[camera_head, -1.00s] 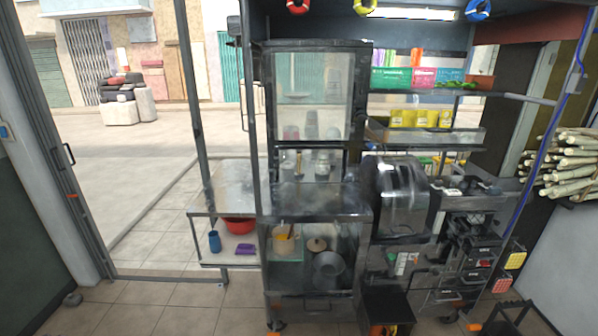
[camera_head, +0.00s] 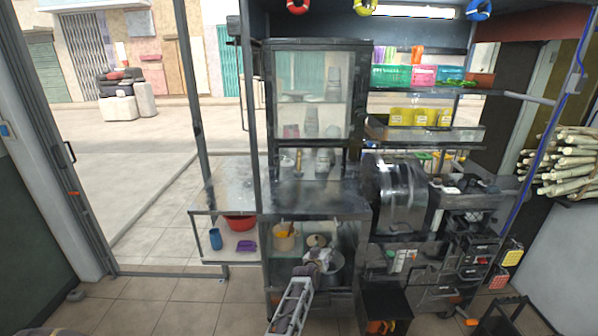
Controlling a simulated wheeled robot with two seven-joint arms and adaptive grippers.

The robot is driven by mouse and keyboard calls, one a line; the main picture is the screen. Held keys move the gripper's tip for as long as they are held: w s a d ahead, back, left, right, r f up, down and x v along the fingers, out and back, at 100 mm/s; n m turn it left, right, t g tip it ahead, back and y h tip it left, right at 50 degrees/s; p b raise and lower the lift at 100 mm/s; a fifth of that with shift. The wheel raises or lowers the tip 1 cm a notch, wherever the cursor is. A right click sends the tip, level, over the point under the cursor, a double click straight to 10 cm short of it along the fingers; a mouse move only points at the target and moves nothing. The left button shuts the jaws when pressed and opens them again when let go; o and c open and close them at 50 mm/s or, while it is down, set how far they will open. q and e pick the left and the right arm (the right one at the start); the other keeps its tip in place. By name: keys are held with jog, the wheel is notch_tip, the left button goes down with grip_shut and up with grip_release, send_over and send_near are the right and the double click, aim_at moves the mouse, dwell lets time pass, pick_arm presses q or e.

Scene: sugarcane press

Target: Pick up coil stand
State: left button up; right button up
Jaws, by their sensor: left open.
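I cannot pick out a coil stand for certain in the head view. My left gripper (camera_head: 319,259) is open, with its arm rising from the bottom middle. It is in front of the lower compartment of the glass-fronted cabinet (camera_head: 315,207). Behind it, a dark metal pot (camera_head: 337,268) is partly hidden by the gripper. A lidded brown pot (camera_head: 316,240) and a pale container with a yellow item (camera_head: 284,238) stand beside it. Nothing shows held in the gripper, and I cannot tell whether it touches anything. My right gripper is not in view.
A side table (camera_head: 222,187) at left holds a red bowl (camera_head: 239,223), a blue cup (camera_head: 215,239) and a purple item (camera_head: 246,246) on its lower shelf. The press machine (camera_head: 396,195) stands at right. Sugarcane stalks (camera_head: 570,163) lie far right. Tiled floor at left is mostly clear.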

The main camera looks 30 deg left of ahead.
pick_arm(q)
jog(key=s+a+r+t+y, duration=0.1)
jog(key=a+r+y, duration=0.1)
jog(key=a+r, duration=0.4)
jog(key=s+a+r+t+y, duration=0.1)
jog(key=a+r+t+y, duration=0.1)
jog(key=a+r, duration=0.5)
notch_tip(320, 180, up, 7)
jog(key=shift+f, duration=0.2)
jog(key=shift+m, duration=0.3)
